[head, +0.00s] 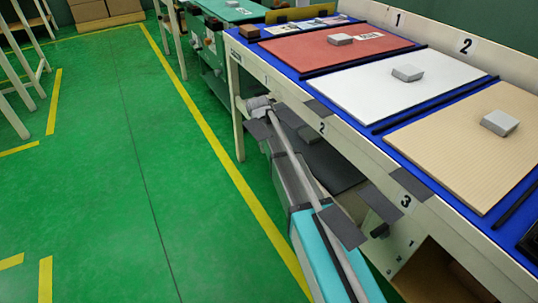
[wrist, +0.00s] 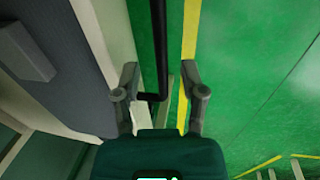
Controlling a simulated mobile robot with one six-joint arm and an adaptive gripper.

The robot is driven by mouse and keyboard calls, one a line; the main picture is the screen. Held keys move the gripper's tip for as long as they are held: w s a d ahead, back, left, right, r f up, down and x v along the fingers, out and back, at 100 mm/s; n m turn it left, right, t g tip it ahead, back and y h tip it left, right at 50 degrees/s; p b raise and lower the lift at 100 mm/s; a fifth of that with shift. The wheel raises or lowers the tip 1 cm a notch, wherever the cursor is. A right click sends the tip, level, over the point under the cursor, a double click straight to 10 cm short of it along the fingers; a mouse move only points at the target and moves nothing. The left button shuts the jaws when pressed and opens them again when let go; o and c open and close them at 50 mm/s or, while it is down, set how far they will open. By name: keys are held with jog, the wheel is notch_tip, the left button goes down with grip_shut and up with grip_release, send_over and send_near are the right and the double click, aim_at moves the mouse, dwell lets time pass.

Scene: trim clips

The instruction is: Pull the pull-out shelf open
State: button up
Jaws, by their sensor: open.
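The black handle bar (wrist: 162,40) of the pull-out shelf runs up the middle of the wrist view, with a bent end close to my gripper. My gripper (wrist: 160,68) is open, with one finger on each side of the bar. I cannot tell whether either finger touches it. Left of the bar are a pale edge (wrist: 108,30) and a dark grey surface (wrist: 70,50), apparently the shelf. In the head view a dark shelf surface (head: 325,168) shows below the bench top, and my arm hides part of it. The fingers cannot be made out there.
The bench (head: 285,83) carries a red panel (head: 315,54), a white panel (head: 360,88) and a beige panel (head: 460,150), each with a grey block. Dark plates sit along its front edge. Open green floor (head: 110,160) with yellow lines lies to the left.

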jog(key=shift+w+d+f+b, duration=0.1)
jog(key=shift+d+f+b, duration=0.05)
jog(key=shift+f+b, duration=0.9)
jog(key=shift+f, duration=0.15)
jog(key=shift+c, duration=0.3)
jog(key=shift+d, duration=0.1)
grip_shut()
